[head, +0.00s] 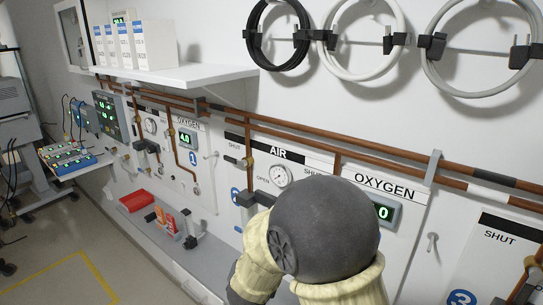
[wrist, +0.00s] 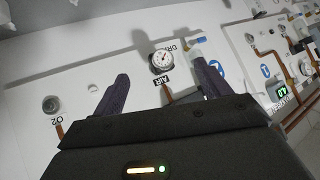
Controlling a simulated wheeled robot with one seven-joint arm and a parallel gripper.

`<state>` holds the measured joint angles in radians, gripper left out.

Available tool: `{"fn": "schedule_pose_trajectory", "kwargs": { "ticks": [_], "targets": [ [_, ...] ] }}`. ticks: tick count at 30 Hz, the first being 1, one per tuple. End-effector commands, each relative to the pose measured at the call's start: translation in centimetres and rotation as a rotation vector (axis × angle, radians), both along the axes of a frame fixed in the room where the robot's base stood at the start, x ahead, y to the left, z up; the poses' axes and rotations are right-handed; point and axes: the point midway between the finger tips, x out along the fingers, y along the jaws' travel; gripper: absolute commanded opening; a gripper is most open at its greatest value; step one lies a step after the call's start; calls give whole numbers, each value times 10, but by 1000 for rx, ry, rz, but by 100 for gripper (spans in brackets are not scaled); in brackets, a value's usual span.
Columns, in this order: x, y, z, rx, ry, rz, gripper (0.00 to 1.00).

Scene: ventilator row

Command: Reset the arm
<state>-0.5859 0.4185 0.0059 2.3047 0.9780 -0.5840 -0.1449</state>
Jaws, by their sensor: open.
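My gripper (wrist: 158,92) shows in the wrist view with its two dark fingers spread apart and nothing between them. I cannot tell how far the fingertips are from the panel. In the head view my arm's dark grey and cream links fill the lower middle and hide the gripper. They also cover part of the OXYGEN panel (head: 385,183) and its green display (head: 384,212).
Copper pipes (head: 300,135) run along the wall. Coiled hoses (head: 362,40) hang above. A shelf (head: 190,74) with white boxes juts out at upper left. A grey ledge below holds a red tray (head: 136,201) and an orange-and-grey caddy (head: 167,221). Open floor (head: 50,265) lies at lower left.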

Motion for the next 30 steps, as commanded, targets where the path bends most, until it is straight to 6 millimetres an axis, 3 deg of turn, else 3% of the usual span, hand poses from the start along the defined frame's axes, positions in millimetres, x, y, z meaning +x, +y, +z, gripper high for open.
{"fn": "schedule_pose_trajectory", "kwargs": {
  "ticks": [4,8,15,18,22,30],
  "targets": [
    [-14,-39,9,22,116,108,76],
    [-42,-76,11,6,239,195,76],
    [-120,-154,11,-88,505,289,76],
    [-148,-178,10,-127,593,300,76],
    [-164,-191,10,-151,645,307,76],
    [-164,-190,10,-153,648,309,76]
  ]
}}
